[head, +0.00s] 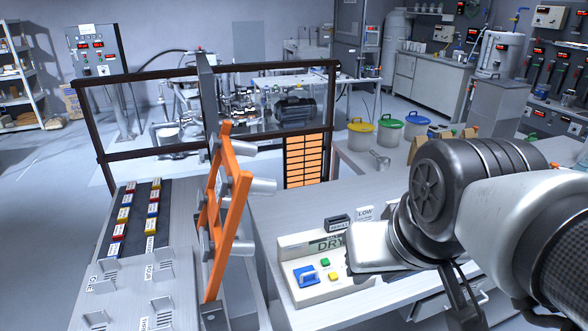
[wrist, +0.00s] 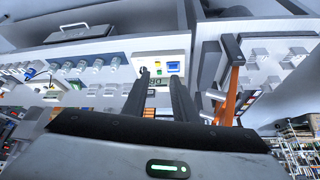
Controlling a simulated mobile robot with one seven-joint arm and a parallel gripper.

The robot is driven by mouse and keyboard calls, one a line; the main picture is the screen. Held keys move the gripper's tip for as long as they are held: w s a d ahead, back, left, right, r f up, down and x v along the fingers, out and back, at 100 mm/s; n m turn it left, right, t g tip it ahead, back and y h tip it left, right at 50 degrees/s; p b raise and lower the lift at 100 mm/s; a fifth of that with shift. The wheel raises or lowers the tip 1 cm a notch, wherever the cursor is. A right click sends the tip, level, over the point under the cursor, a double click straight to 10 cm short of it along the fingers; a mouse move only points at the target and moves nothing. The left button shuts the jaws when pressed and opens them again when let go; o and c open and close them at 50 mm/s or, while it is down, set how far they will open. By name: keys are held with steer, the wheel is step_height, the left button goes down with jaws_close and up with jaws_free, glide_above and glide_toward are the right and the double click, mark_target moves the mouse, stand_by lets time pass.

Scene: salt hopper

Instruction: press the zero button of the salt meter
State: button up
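I cannot read which is the zero button. The meter also shows upside down in the wrist view (wrist: 148,58), ahead of the fingers. My gripper (wrist: 159,76) has two dark fingers spread apart with nothing between them. In the head view my arm hides the meter's right side, and I cannot make out the fingertips.
An orange frame (head: 225,215) holding grey cylinders stands upright left of the meter. A LOW card (head: 365,213) and a small dark block (head: 337,223) stand behind the meter. A panel with coloured tags (head: 134,222) lies at the left. Lidded bins (head: 361,135) stand farther back.

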stand_by(0.3)
jaws_close()
stand_by(1.6)
